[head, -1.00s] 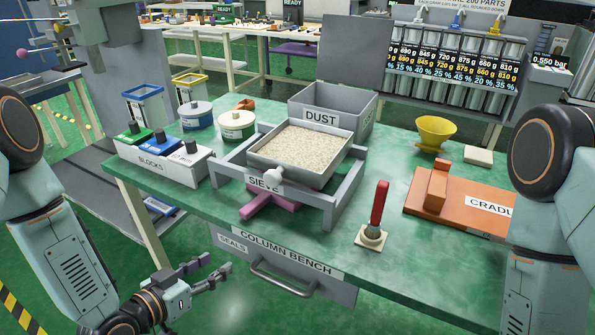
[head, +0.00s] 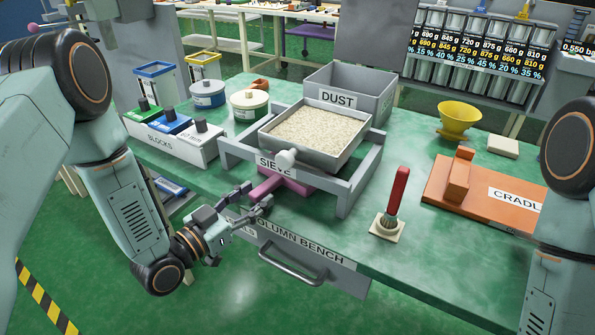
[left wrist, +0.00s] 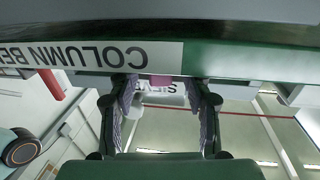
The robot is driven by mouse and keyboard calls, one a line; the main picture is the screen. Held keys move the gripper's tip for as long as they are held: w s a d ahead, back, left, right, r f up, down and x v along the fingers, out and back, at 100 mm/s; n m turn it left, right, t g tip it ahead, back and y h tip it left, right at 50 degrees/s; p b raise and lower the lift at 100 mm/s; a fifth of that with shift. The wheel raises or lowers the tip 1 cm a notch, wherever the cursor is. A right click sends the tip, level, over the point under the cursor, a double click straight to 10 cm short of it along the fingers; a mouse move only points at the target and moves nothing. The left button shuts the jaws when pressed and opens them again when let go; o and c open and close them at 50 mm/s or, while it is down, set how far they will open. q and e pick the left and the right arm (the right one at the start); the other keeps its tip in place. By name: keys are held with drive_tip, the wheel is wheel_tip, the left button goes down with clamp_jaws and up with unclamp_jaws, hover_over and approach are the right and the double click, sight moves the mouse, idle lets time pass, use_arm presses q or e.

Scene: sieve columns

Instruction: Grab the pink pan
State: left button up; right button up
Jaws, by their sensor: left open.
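The pink pan (head: 291,180) lies low on the green bench under the sieve frame, its handle pointing to the front left. The sieve, a grey tray (head: 312,158) of pale grains, hides much of it. My left gripper (head: 258,196) is open and empty at the bench's front edge, with its fingertips close to the pan's handle. I cannot tell whether they touch it. In the left wrist view a small pink patch of the pan (left wrist: 161,81) shows between the two open fingers (left wrist: 165,90). My right gripper is out of view.
The grey sieve frame (head: 352,185) stands around and over the pan. A red-handled brush (head: 397,192) stands to the right, with an orange cradle (head: 480,197) beyond it. The blocks holder (head: 165,143) is at the left. A drawer handle (head: 292,270) sticks out below the bench edge.

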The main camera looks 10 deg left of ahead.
sight(270, 186)
use_arm(q)
drive_tip(key=shift+w+d, duration=0.1)
drive_tip(key=shift+d, duration=0.05)
drive_tip(key=shift+w+d, duration=0.15)
drive_tip(key=shift+w, duration=0.15)
drive_tip(key=x, duration=0.2)
drive_tip(key=b+x, duration=0.1)
drive_tip(key=x, duration=0.1)
drive_tip(key=shift+w+f+b, duration=0.1)
drive_tip(key=shift+f+b, duration=0.2)
drive_tip(key=shift+f, duration=0.1)
drive_tip(key=shift+w+d+r, duration=0.1)
drive_tip(key=shift+w, duration=0.1)
drive_tip(key=shift+r, duration=0.1)
drive_tip(key=shift+s, duration=0.1)
